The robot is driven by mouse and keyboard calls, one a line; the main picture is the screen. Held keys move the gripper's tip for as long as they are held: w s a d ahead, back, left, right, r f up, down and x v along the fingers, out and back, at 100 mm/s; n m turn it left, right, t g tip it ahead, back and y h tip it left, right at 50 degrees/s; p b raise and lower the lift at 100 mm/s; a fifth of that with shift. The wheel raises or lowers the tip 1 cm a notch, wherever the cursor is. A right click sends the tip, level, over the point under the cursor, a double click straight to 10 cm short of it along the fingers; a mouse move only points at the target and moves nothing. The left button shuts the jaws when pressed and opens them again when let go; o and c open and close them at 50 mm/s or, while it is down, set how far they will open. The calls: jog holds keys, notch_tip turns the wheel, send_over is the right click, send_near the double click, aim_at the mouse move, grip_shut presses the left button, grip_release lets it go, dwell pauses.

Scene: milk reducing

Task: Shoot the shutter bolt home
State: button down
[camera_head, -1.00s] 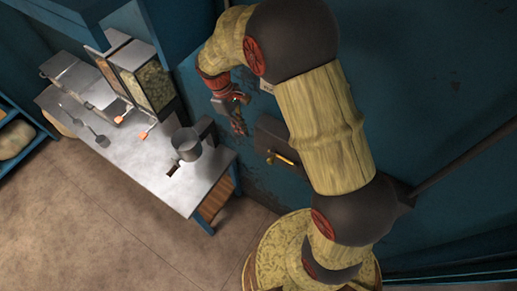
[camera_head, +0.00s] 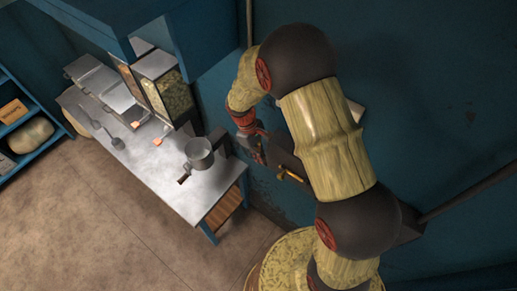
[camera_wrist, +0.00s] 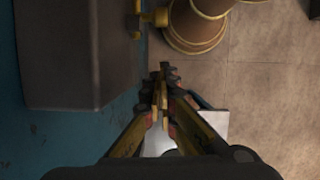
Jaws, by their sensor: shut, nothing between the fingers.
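A dark grey box (camera_head: 284,155) is fixed to the blue wall, partly hidden behind my arm. A small brass piece (camera_head: 292,176), which looks like the bolt, sits at its lower edge. In the wrist view the box (camera_wrist: 62,55) fills the upper left, and the brass piece (camera_wrist: 158,17) with its knob shows at the top, right of the box. My gripper (camera_wrist: 163,75) is shut and empty, below and a little right of the brass piece in that view, apart from it. In the head view my gripper (camera_head: 258,150) is just left of the box.
A metal-topped table (camera_head: 160,165) stands left of the box, with a pot (camera_head: 199,154), utensils and food containers (camera_head: 158,78) on it. Blue shelves (camera_head: 40,120) stand at the far left. The brown floor (camera_head: 90,225) in front is clear.

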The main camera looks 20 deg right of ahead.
aim_at(281, 175)
jog(key=shift+s+d+f+p, duration=0.3)
jog(key=shift+s+d+f, duration=0.15)
jog(key=shift+s+d, duration=0.35)
jog(key=shift+s+d+f+p, duration=0.3)
jog(key=shift+s+d+f, duration=0.25)
jog(key=shift+s, duration=0.35)
jog(key=shift+d+r, duration=0.1)
jog(key=s+d, duration=0.1)
jog(key=s, duration=0.1)
jog(key=s+d, duration=0.1)
jog(key=shift+s+d, duration=0.3)
jog(key=shift+s, duration=0.1)
jog(key=shift+w+a, duration=0.1)
jog(key=shift+w, duration=0.05)
